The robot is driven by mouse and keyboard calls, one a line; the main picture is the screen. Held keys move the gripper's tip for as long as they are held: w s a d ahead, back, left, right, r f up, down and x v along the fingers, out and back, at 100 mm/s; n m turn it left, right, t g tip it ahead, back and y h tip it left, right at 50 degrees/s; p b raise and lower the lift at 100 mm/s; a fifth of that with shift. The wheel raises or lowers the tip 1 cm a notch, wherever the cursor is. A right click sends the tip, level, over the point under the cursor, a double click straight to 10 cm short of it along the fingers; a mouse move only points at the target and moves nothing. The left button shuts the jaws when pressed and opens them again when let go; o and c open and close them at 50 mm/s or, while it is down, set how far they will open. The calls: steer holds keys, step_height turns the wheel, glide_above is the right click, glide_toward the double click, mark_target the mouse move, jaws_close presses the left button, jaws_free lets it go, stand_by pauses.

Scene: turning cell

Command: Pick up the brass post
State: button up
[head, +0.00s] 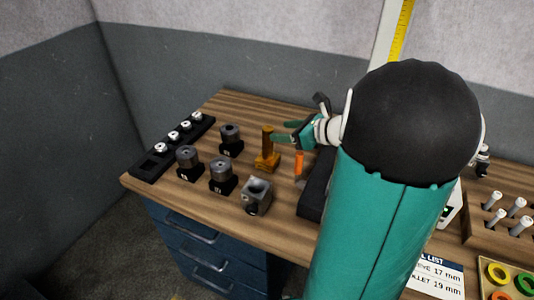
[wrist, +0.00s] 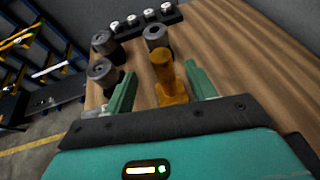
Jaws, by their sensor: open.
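The brass post (head: 267,143) stands upright on a square base on the wooden bench in the head view. In the wrist view the brass post (wrist: 164,76) shows between and a little beyond the two green fingers of my gripper (wrist: 161,88). The fingers are apart and do not appear to touch it. In the head view my gripper (head: 288,132) is just right of the post. My arm hides part of the bench behind and to the right.
Several grey cylinders on black blocks (head: 221,174) stand left of the post. A grey block with a bore (head: 257,193) is in front of it. A black rack (head: 172,147) lies along the left edge. An orange item (head: 299,163) stands close to the right.

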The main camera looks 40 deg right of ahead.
mark_target(272, 130)
steer(key=x, duration=0.5)
steer(key=shift+w+f, duration=0.1)
steer(key=shift+f, duration=0.1)
steer(key=shift+c, duration=0.5)
jaws_close()
stand_by(0.6)
steer(key=shift+r, duration=0.15)
